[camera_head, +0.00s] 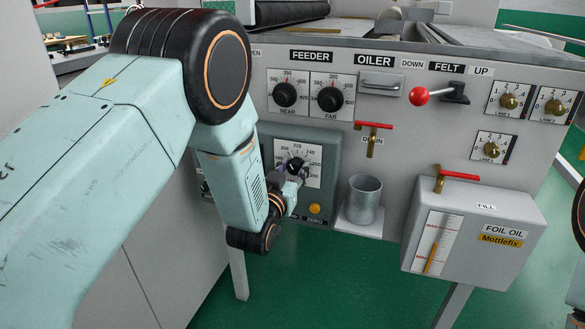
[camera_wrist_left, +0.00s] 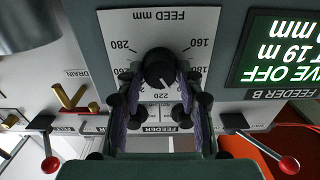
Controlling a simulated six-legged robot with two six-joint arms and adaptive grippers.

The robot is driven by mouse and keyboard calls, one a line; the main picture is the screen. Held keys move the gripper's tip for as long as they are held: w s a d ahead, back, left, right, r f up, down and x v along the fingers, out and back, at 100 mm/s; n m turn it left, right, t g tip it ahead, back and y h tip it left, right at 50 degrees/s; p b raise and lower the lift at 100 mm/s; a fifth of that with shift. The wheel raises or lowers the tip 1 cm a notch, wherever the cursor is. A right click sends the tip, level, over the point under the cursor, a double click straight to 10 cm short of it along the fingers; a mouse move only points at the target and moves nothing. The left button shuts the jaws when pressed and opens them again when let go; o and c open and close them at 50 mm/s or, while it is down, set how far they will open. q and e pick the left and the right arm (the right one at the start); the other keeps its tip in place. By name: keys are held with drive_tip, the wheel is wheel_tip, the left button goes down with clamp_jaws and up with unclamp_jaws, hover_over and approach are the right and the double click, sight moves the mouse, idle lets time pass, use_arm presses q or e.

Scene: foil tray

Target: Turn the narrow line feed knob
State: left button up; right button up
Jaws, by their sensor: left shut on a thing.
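The black feed knob (camera_head: 295,165) sits on a white dial plate marked in mm, on a grey-green panel at the lower left of the machine front. In the left wrist view, which shows the panel upside down, the knob (camera_wrist_left: 158,66) is at the middle of the "FEED mm" scale. Its white pointer mark is near the 220 label. My left gripper (camera_head: 293,173) reaches in from below; its fingers (camera_wrist_left: 160,84) are on both sides of the knob, shut on it. My arm hides part of the panel. My right gripper is out of view.
A yellow zero button (camera_head: 315,209) is just below the dial. A metal cup (camera_head: 363,199) stands on a small shelf to the right, under the red-handled drain valve (camera_head: 373,127). The foil oil tank (camera_head: 475,240) juts out farther right. A display (camera_wrist_left: 282,50) shows in the wrist view.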

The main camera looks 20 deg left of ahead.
use_arm(q)
drive_tip(key=m+p, duration=0.1)
drive_tip(key=m, duration=0.4)
drive_tip(key=shift+d+m, duration=0.1)
drive_tip(key=shift+m, duration=0.2)
idle(0.5)
drive_tip(key=o, duration=1.2)
drive_tip(key=shift+c, duration=0.2)
drive_tip(key=s, duration=1.2)
drive_tip(key=shift+a, duration=0.2)
drive_tip(key=shift+f, duration=0.15)
